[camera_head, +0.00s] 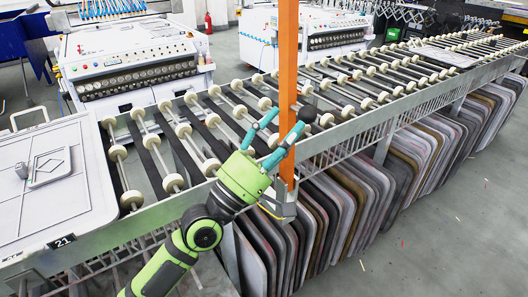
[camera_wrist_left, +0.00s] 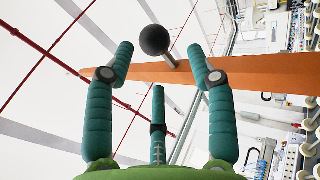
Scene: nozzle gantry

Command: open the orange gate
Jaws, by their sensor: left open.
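The orange gate (camera_head: 288,55) is a tall upright orange bar at the roller conveyor's near edge. In the left wrist view the orange bar (camera_wrist_left: 262,76) runs across the picture behind the fingers. A black ball knob (camera_head: 307,114) on a short metal stem sticks out from the bar; the knob (camera_wrist_left: 154,40) also shows in the left wrist view. My left gripper (camera_head: 284,126), green with teal fingers, is open at the bar. In the left wrist view the knob lies between the two upper fingertips and looks clear of them. My right gripper is not in view.
The roller conveyor (camera_head: 250,103) runs from lower left to upper right. Several rounded panels (camera_head: 350,200) stand in a rack under it. A light tray (camera_head: 85,190) sits at its left end, and white machines (camera_head: 125,55) stand behind.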

